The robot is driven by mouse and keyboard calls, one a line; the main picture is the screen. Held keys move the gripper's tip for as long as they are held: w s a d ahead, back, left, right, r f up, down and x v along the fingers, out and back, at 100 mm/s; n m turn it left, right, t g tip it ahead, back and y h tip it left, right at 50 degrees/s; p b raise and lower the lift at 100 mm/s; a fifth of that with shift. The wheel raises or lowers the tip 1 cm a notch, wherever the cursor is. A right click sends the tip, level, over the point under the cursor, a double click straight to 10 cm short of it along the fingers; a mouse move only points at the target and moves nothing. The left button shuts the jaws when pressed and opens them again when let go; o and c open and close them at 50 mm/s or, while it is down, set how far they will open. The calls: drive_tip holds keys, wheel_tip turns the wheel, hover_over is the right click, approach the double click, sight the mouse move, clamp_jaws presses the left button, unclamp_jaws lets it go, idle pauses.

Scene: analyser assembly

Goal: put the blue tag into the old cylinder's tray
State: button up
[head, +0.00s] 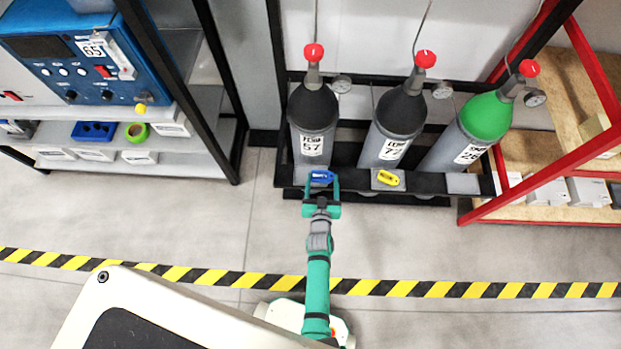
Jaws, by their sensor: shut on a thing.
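My gripper (321,184) is at the front of the cylinder rack, below the left cylinder. It is shut on the blue tag (321,176). The tag is at the rack's front rail, and I cannot tell whether it touches the surface under it. The left cylinder (311,110) is grey with a black top and a label that seems to read 57. The middle one (395,115) is alike, labelled 72. The right one (484,117) has a green top. Small grey trays show before the middle cylinder (384,188) and the right one (463,183). The left tray is hidden.
A yellow tag (389,178) lies in the middle tray. The black rack (430,185) has gauges and hoses above. A shelf with a blue analyser (85,65) stands left, a red-framed shelf (545,185) right. The floor before the rack is clear, with a striped line (400,288).

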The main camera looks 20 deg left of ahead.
drive_tip(key=w+a+f, duration=0.1)
drive_tip(key=a+f, duration=0.1)
drive_tip(key=w+a+f, duration=0.1)
drive_tip(key=f, duration=0.1)
drive_tip(key=shift+w+a, duration=0.15)
drive_tip(key=shift+a, duration=0.25)
drive_tip(key=shift+w+a+f, duration=0.25)
drive_tip(key=shift+a+f, duration=0.2)
drive_tip(key=shift+f, duration=0.1)
drive_tip(key=shift+w+a+f, duration=0.25)
drive_tip(key=shift+a+f, duration=0.2)
drive_tip(key=shift+f, duration=0.1)
drive_tip(key=shift+w+a+f, duration=0.15)
drive_tip(key=shift+w+f, duration=0.05)
drive_tip(key=shift+f, duration=1.65)
drive_tip(key=shift+f, duration=0.1)
drive_tip(key=o, duration=0.7)
drive_tip(key=shift+o, duration=0.2)
drive_tip(key=shift+s, duration=0.1)
